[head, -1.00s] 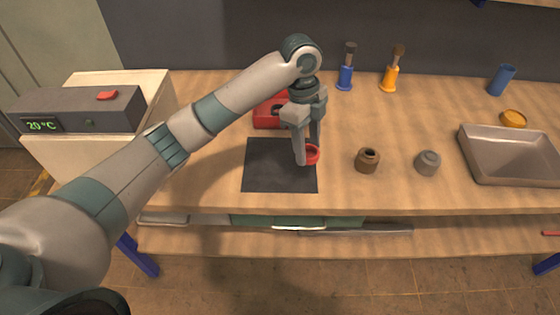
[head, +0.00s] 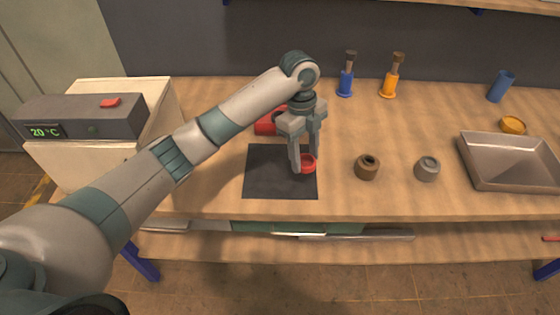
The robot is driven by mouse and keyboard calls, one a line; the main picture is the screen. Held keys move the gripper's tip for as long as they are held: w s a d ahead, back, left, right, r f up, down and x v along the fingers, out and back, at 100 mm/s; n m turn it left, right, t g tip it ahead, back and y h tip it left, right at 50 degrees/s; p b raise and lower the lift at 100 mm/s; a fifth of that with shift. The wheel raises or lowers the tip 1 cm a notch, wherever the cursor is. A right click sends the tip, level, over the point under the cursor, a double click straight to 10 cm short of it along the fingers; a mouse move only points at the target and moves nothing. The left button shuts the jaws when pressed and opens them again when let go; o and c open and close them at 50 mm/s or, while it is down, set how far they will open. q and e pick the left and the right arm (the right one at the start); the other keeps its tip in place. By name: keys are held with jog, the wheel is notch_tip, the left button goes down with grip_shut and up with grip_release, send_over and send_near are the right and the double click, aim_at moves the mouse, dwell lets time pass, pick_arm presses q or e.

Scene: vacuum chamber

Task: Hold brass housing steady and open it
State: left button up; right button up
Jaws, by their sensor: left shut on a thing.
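My left gripper (head: 304,166) points down over the right part of the dark mat (head: 270,180). It is shut on a small round red part (head: 307,161), which is partly hidden by the fingers. I cannot tell whether this part touches the mat. A brown, brass-like housing (head: 367,168) with a dark round opening on top stands upright on the bench just right of the mat, apart from the gripper. A similar grey housing (head: 427,170) stands further right. My right gripper is not in view.
A red box (head: 266,124) lies behind the gripper, partly hidden. Blue (head: 346,84) and orange (head: 391,84) bottles stand at the back. A metal tray (head: 510,182), yellow dish (head: 513,125) and blue cup (head: 501,86) are at right. A grey device (head: 82,118) sits left. Bench front is clear.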

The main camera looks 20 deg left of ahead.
pick_arm(q)
jog(key=w+a+f, duration=0.2)
jog(key=a, duration=0.1)
jog(key=p, duration=0.2)
send_over(281, 170)
jog(key=f, duration=0.3)
jog(key=shift+w+a+f, duration=0.2)
jog(key=shift+a+f, duration=0.05)
jog(key=shift+f, duration=0.05)
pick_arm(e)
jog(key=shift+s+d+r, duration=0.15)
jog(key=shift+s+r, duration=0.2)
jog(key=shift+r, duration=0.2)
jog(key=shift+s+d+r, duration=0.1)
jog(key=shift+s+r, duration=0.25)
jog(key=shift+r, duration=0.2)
pick_arm(q)
jog(key=shift+f, duration=0.1)
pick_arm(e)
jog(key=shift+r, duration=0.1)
pick_arm(q)
notch_tip(281, 170, down, 2)
jog(key=shift+s+f+p, duration=0.1)
jog(key=shift+f+p, duration=0.15)
jog(key=shift+p, duration=0.5)
jog(key=shift+f, duration=0.6)
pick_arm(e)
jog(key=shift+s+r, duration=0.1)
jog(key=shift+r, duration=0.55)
